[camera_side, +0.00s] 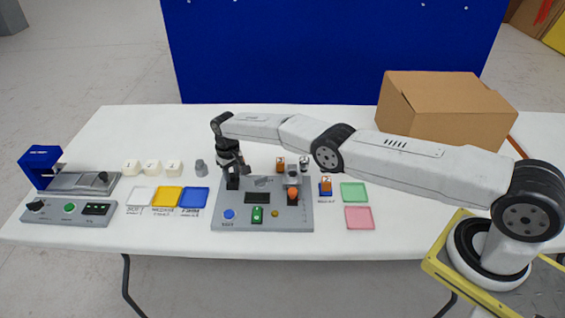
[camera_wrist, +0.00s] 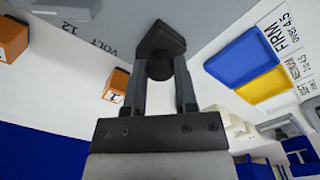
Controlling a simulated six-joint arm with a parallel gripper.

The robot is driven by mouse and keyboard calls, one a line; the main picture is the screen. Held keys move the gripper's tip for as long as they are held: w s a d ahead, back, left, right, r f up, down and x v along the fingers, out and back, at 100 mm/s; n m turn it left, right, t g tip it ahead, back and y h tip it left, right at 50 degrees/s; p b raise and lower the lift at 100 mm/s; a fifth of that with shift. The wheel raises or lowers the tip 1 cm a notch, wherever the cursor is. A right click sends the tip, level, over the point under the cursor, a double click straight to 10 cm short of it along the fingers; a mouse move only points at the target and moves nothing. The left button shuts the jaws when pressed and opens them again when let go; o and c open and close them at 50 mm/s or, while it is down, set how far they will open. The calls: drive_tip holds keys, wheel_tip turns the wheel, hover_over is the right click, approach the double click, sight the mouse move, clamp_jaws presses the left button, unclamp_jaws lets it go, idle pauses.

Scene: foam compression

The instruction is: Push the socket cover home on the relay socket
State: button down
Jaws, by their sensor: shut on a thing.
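My gripper (camera_wrist: 160,72) is shut on a dark round knob-like part, and it points down over the left part of a grey panel (camera_side: 262,222). The part joins a black angular piece (camera_wrist: 162,38) just beyond the fingertips; I take this to be the socket cover, though no label shows. In the side view my gripper (camera_side: 232,172) is above a small black piece (camera_side: 232,184) at the panel's back left. The relay socket under it is hidden, and I cannot tell whether the cover is fully seated.
The panel also carries a green switch (camera_side: 257,215), a blue button (camera_side: 229,214) and an orange knob (camera_side: 292,194). Orange blocks stand behind and right, one at the panel's right (camera_side: 325,187). White, yellow and blue trays (camera_side: 194,197) lie left. A cardboard box (camera_side: 440,105) stands back right.

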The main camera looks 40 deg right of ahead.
sight(232, 175)
drive_tip(key=shift+f, duration=0.1)
drive_tip(key=shift+c, duration=1.6)
unclamp_jaws()
drive_tip(key=shift+r, duration=0.2)
drive_tip(key=shift+r, duration=3.7)
drive_tip(key=shift+r, duration=0.1)
